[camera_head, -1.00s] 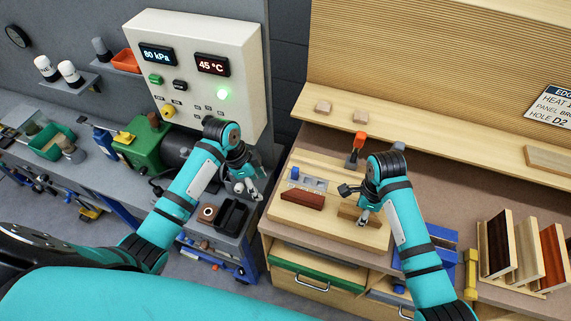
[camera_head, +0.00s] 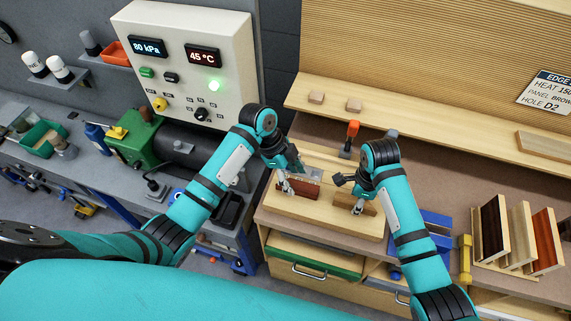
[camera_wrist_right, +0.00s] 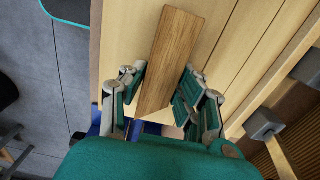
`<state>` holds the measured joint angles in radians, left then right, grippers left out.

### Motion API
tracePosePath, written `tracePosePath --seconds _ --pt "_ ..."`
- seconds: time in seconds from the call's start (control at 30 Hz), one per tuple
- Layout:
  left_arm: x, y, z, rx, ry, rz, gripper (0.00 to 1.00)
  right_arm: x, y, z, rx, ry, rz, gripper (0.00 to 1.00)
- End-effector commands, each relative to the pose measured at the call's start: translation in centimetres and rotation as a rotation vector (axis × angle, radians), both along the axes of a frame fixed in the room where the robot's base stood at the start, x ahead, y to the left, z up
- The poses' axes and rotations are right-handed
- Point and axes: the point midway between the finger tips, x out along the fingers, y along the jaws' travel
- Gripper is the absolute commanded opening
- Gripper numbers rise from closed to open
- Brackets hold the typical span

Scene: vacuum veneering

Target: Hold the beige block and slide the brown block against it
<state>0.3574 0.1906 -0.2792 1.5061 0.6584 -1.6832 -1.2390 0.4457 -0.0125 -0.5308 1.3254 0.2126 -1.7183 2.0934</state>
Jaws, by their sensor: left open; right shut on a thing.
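The beige block (camera_head: 371,208) stands on the pale wooden board (camera_head: 330,223) on the bench. My right gripper (camera_head: 358,205) is shut on it. In the right wrist view the beige block (camera_wrist_right: 175,50) runs lengthwise between the two fingers of the right gripper (camera_wrist_right: 160,84). The reddish-brown block (camera_head: 306,189) lies on the same board to the left, with a gap between it and the beige block. My left gripper (camera_head: 286,184) is open at the brown block's left end. Whether its fingers touch the block I cannot tell. The left arm covers part of the board's back.
An orange-handled tool (camera_head: 349,136) stands behind the board. Two small wooden blocks (camera_head: 316,97) sit on the shelf. Wood sample panels (camera_head: 520,235) stand at the right. A control box (camera_head: 190,60) and a green pump (camera_head: 138,142) are at the left.

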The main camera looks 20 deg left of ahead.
Motion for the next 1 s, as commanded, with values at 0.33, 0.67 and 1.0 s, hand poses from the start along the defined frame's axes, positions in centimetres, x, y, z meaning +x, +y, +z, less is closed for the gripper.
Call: tracePosePath --seconds 0.33,0.67,1.0 --pt "0.0 -1.2 -2.8 -0.001 0.0 0.001 0.58 0.0 0.0 0.0 -0.001 0.001 0.0 0.0" --pt "0.0 -1.2 -2.9 0.0 0.0 0.001 0.49 0.0 0.0 0.0 -0.001 0.0 0.0 0.0" --pt "0.0 -1.2 -2.9 0.0 -0.001 0.001 0.04 0.0 0.0 0.0 -0.001 0.0 0.0 0.0"
